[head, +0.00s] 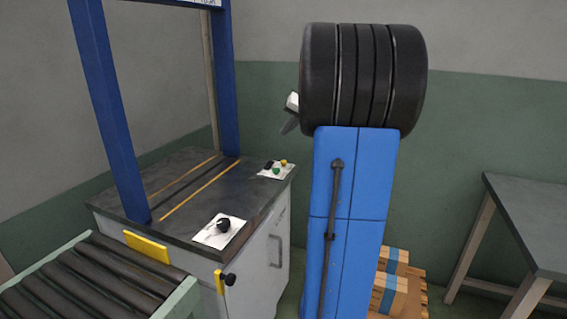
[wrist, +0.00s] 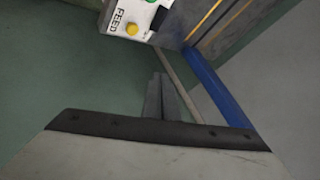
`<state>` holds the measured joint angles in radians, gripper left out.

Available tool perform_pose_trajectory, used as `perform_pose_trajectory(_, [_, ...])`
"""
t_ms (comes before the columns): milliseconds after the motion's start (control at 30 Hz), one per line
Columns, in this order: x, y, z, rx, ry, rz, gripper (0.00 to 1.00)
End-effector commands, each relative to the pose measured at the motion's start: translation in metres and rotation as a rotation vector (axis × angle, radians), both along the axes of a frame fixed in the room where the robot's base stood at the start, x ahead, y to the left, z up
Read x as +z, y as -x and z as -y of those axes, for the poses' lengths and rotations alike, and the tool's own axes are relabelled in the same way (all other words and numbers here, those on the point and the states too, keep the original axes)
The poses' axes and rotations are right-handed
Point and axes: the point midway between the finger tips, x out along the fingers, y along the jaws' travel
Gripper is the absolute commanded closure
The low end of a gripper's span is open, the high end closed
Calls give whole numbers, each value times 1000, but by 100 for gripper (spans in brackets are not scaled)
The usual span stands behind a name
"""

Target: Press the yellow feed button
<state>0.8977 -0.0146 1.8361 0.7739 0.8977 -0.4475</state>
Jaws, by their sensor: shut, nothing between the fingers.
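The yellow feed button (head: 283,162) is on a white panel (head: 264,174) at the back right corner of the dark bench top. In the wrist view the yellow button (wrist: 132,30) shows near the top, beside the word FEED. My gripper (wrist: 158,80) is shut and empty in the wrist view, with its fingertips below the button in the picture and apart from it. In the head view my gripper (head: 289,124) shows only in part beside my arm, above and to the right of the panel.
A green button (head: 276,170) and a black control sit close to the yellow one. A second panel with a black knob (head: 223,225) is nearer. A blue frame (head: 108,110) stands over the bench, a roller conveyor (head: 90,280) at front left. Cardboard boxes (head: 388,293) and a grey table (head: 525,205) are right.

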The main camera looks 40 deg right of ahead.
Motion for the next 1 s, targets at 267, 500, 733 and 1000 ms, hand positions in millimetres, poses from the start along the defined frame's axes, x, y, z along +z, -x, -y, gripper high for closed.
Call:
perform_pose_trajectory(267, [-18, 0, 0, -1, -1, -1, 100])
perform_pose_trajectory(500, [-47, 0, 0, -1, -3, -1, 100])
perform_pose_trajectory(733, [-71, 0, 0, -1, -2, -1, 100])
perform_pose_trajectory(1000, [-87, 0, 0, -1, -1, 0, 100])
